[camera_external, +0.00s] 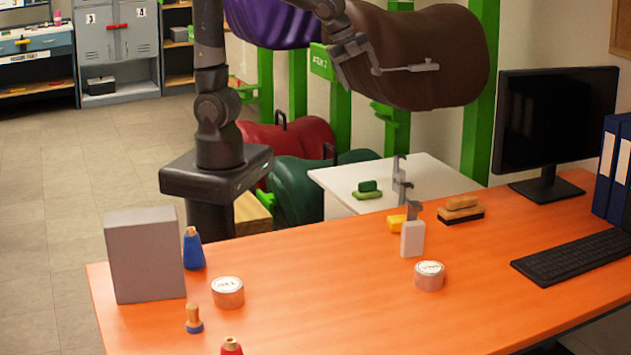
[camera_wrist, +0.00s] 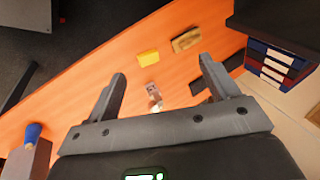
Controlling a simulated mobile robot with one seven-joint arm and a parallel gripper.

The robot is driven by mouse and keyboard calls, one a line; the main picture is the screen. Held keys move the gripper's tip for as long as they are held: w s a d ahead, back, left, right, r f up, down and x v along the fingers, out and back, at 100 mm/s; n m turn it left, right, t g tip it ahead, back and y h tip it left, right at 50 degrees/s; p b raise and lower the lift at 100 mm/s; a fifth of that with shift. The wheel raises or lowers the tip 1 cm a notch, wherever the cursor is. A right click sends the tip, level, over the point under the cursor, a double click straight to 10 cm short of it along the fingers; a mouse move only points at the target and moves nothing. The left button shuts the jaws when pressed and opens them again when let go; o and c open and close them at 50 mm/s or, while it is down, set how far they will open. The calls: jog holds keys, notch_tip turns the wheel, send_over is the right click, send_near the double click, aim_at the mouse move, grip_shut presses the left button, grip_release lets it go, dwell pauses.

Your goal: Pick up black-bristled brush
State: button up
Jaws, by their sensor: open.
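The black-bristled brush (camera_external: 460,213) lies bristles down on the orange table's back edge, with a tan wooden body on top. It also shows in the wrist view as a brown block (camera_wrist: 187,40), beyond the fingertips. My gripper (camera_external: 405,67) is high above the table, in front of the brown saddle in the external view, well above the brush and to its left. In the wrist view my gripper (camera_wrist: 160,75) has its two fingers spread wide with nothing between them; it is open and empty. The exact fingertip positions in the external view are hard to make out.
A yellow block (camera_external: 397,223) and white bottle (camera_external: 412,240) stand left of the brush; a pink tin (camera_external: 430,276) is nearer. The monitor (camera_external: 555,130) and keyboard (camera_external: 575,257) are right. A brown saddle (camera_external: 440,50) hangs behind. The middle of the orange table is mostly clear.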

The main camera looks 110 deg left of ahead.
jog(key=w+f+m, duration=0.5)
jog(key=w+f, duration=0.2)
jog(key=w, duration=0.2)
jog(key=w+d+f+m, duration=0.1)
jog(key=w+f+m, duration=0.5)
jog(key=w+f, duration=0.2)
jog(key=w+f+m+g+y, duration=0.1)
jog(key=w+f+m, duration=0.4)
jog(key=w+f, duration=0.3)
jog(key=shift+w+d+f+m, duration=0.1)
jog(key=shift+w+d+m, duration=0.05)
jog(key=shift+w, duration=0.55)
jog(key=shift+w+d+f+m, duration=0.1)
jog(key=shift+w+d+m, duration=0.05)
jog(key=shift+w, duration=0.55)
jog(key=shift+w+f, duration=0.3)
jog(key=shift+f, duration=0.3)
send_over(464, 206)
jog(key=s+a, duration=0.1)
jog(key=s, duration=0.1)
notch_tip(464, 206, down, 4)
jog(key=shift+w+f, duration=0.1)
jog(key=shift+f, duration=0.05)
jog(key=shift+d+x, duration=0.2)
jog(key=shift+x, duration=1.2)
jog(key=shift+d+x, duration=0.15)
jog(key=shift+x, duration=1.25)
jog(key=shift+f, duration=0.35)
jog(key=shift+c, duration=0.2)
jog(key=c, duration=1.1)
